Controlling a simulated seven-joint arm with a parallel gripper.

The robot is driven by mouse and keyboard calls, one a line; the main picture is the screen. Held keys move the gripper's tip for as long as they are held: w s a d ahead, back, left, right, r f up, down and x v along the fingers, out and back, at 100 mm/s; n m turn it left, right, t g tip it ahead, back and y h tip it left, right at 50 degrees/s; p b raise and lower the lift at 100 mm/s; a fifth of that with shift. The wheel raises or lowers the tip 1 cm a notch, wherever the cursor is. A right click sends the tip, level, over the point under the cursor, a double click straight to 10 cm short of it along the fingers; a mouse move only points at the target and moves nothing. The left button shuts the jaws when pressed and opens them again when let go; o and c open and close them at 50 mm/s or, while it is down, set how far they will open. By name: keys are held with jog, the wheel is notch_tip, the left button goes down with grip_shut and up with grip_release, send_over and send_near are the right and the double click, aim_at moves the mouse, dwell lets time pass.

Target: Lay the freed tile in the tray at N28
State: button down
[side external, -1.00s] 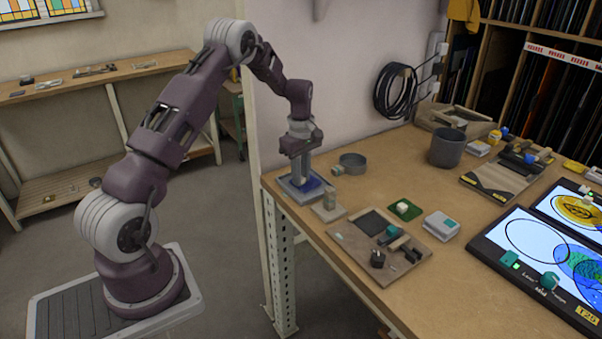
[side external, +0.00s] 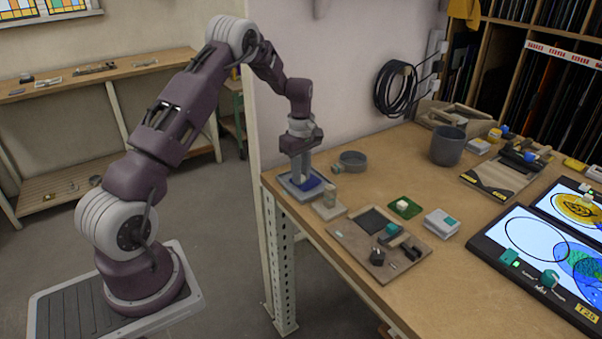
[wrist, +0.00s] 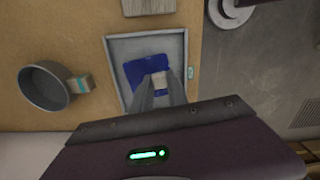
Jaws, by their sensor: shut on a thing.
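A dark blue tile (side external: 310,185) is within the grey square tray (side external: 285,181) at the bench corner. The wrist view also shows the tile (wrist: 135,72) inside the tray (wrist: 120,50), set a little askew to its walls. A small pale block (wrist: 160,82) is on top of the tile, between the fingertips. My gripper (wrist: 160,88) points down over the tray and is shut on this block. Whether the tile touches the tray floor I cannot tell. In the side view the gripper (side external: 300,175) partly hides tray and tile. I cannot read the label N28.
A grey round cup (side external: 352,161) stands just beyond the tray. A pale pad with a small block (side external: 330,205) lies close beside the tray. A tool board (side external: 375,240), a green mat (side external: 404,208) and a lit light table (side external: 530,250) lie further right. Bench edges are close.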

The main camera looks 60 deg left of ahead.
jog(key=shift+f, duration=0.2)
jog(key=c, duration=1.2)
grip_release()
notch_tip(320, 180, up, 6)
jog(key=shift+r, duration=0.25)
jog(key=s+d+r+m+t, duration=0.1)
jog(key=s+d+r+m, duration=0.25)
jog(key=d+r, duration=0.35)
jog(key=s+d+r+m+t, duration=0.1)
jog(key=s+d+r+m, duration=0.25)
jog(key=d+r, duration=0.4)
jog(key=s+d+r+m+t, duration=0.2)
jog(key=s+d+r+m, duration=0.4)
jog(key=s, duration=0.4)
jog(key=s+d+f+m, duration=0.1)
jog(key=s+d+m, duration=0.1)
jog(key=s, duration=0.4)
jog(key=s+d+f+m+t, duration=0.1)
jog(key=s+d+m, duration=0.1)
jog(key=s+m, duration=0.2)
jog(key=shift+s+d+f+m+t, duration=0.2)
jog(key=shift+s+f+m+t, duration=0.15)
jog(key=shift+s, duration=0.75)
